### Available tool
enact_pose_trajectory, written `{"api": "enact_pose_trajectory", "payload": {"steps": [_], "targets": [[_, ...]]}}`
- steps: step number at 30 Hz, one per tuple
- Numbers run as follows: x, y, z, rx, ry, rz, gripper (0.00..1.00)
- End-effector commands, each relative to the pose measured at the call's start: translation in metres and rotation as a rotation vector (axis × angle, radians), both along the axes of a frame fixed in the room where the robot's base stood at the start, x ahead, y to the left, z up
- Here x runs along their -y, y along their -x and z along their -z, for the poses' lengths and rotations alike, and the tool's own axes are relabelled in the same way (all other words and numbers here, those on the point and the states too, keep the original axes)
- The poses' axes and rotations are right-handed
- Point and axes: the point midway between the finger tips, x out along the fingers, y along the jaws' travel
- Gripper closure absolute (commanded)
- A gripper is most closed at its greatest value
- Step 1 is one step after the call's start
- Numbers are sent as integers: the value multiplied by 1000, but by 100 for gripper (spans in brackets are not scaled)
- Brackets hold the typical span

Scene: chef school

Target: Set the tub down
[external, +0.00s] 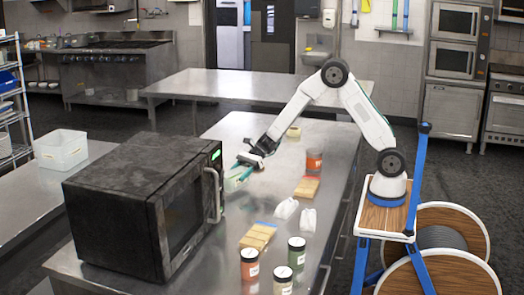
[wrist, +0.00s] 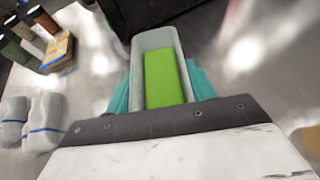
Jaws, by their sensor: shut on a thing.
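The tub (wrist: 139,62) is a pale grey-green, long open container with a bright green block (wrist: 165,78) inside. My gripper (wrist: 163,90) is shut on it, with a teal finger against each long side. In the external view my gripper (external: 245,170) is over the steel table, just right of the microwave's front, and the tub (external: 236,181) shows small and pale between the fingers. I cannot tell whether the tub's underside touches the table (external: 225,243) or hangs a little above it.
A dark microwave (external: 120,205) stands close left of the tub. A pale yellow block (external: 293,131) lies behind. Bare steel surrounds the tub's right side.

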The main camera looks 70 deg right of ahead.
Motion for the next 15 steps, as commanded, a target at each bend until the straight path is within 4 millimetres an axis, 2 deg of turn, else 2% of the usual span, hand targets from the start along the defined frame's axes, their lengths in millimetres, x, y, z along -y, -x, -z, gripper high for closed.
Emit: {"api": "enact_pose_trajectory", "payload": {"steps": [3,14,15], "targets": [[0,0,15,-1,-2,1,76],[0,0,19,0,-1,0,76],[0,0,19,0,-1,0,37]]}}
